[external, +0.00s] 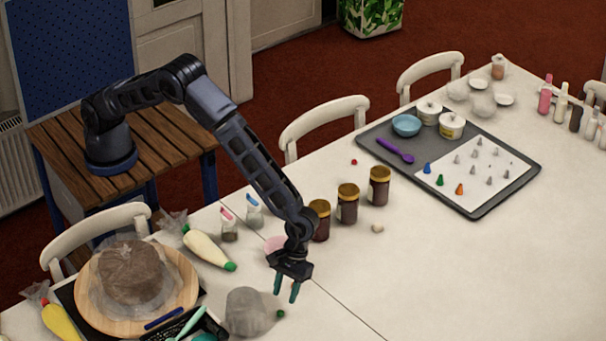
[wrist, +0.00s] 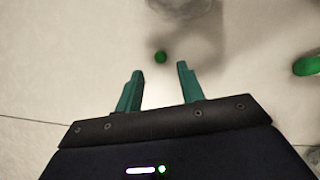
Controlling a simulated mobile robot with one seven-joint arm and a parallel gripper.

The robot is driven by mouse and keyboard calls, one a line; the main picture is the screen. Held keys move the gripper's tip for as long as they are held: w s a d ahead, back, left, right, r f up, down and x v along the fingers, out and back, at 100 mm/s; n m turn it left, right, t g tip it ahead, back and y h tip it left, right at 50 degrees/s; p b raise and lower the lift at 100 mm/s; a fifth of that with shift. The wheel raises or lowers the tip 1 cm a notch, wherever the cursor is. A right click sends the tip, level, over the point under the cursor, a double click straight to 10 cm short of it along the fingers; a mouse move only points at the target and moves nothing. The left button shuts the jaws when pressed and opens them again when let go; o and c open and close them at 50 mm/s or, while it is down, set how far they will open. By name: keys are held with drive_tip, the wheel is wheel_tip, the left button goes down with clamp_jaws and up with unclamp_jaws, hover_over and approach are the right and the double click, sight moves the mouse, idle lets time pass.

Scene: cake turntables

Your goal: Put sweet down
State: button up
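A small round green sweet (external: 280,314) lies on the white table, close beside a grey lumpy bag-like thing (external: 245,311). It also shows in the wrist view (wrist: 160,57), just beyond and between my fingertips. My gripper (external: 286,290) points down above the table, near the sweet. Its two teal fingers stand apart with nothing between them, as the wrist view also shows (wrist: 160,70). A small red ball (external: 354,162), perhaps another sweet, lies farther back, near the tray.
A cake on a wooden turntable (external: 184,287) stands at the left, with piping bags (external: 207,248) near it. Brown jars (external: 348,204) stand behind my gripper. A grey tray (external: 500,196) with piping nozzles is at the back right. The table's front right is clear.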

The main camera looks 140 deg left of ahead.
drive_tip(key=s+r+m, duration=0.1)
drive_tip(key=s+r, duration=0.2)
drive_tip(key=r, duration=0.6)
drive_tip(key=s+r+m, duration=0.2)
drive_tip(key=s+r, duration=0.1)
drive_tip(key=r, duration=0.5)
drive_tip(key=s+d+r+m+y, duration=0.1)
drive_tip(key=s+d+r+m, duration=0.15)
drive_tip(key=s+r, duration=0.5)
drive_tip(key=s+d+r+m, duration=0.2)
drive_tip(key=s+r+m, duration=0.1)
drive_tip(key=s+r, duration=0.5)
drive_tip(key=s+d+r+m+t+y, duration=0.1)
drive_tip(key=s+d+r+m, duration=0.1)
drive_tip(key=s+r, duration=0.35)
drive_tip(key=s+d+r+m+t, duration=0.1)
drive_tip(key=s+d+r+m, duration=0.15)
drive_tip(key=s, duration=0.55)
drive_tip(key=s+f+m+t+y, duration=0.1)
drive_tip(key=s+m, duration=0.7)
drive_tip(key=s, duration=1.8)
drive_tip(key=shift+s+d+f+y, duration=0.2)
drive_tip(key=shift+d+y, duration=0.15)
drive_tip(key=shift+y, duration=0.25)
